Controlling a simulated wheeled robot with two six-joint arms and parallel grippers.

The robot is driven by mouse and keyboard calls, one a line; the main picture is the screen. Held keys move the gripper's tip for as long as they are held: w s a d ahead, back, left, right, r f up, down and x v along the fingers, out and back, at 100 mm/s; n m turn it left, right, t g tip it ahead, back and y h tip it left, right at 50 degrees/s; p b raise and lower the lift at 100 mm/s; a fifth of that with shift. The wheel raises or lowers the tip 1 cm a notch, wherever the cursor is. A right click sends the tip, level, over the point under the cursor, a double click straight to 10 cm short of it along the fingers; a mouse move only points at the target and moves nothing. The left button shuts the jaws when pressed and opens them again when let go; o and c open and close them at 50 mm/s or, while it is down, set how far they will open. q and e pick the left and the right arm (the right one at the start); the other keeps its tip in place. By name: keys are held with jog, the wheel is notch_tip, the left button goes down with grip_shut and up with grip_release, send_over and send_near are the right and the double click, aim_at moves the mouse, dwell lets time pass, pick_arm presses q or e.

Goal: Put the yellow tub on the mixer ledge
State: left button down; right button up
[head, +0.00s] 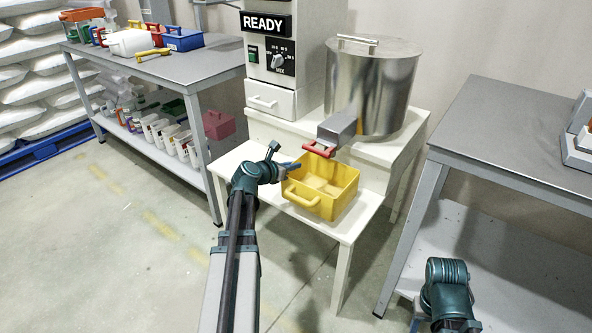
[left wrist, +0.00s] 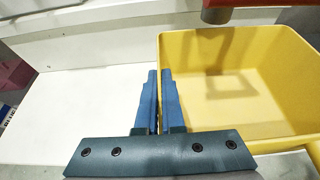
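The yellow tub (head: 327,201) is upright on the front of the white mixer ledge (head: 349,230), under the mixer's spout with its red handle (head: 319,149). I cannot tell for certain whether its whole base touches the ledge. My left gripper (head: 292,165) is at the tub's left rim. In the left wrist view, the blue fingers (left wrist: 160,100) are close together on the left wall of the tub (left wrist: 235,95), one outside and one inside. The tub looks empty. My right arm shows at the lower right, but its fingers are not visible.
The steel mixer pot (head: 372,90) stands behind the tub, beside a control box marked READY (head: 265,23). A grey table (head: 190,64) with several containers is at left. Another grey table (head: 505,130) is at right. The ledge left of the tub is clear.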

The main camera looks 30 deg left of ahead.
pick_arm(q)
jog(key=w, duration=0.2)
jog(key=w+a, duration=0.1)
jog(key=w, duration=0.1)
jog(key=shift+w+a+f, duration=0.1)
jog(key=shift+a+f, duration=0.1)
notch_tip(320, 180, down, 4)
jog(key=b, duration=0.4)
jog(key=shift+r, duration=0.25)
jog(key=shift+f, duration=0.15)
jog(key=c, duration=1)
grip_release()
jog(key=shift+c, duration=0.2)
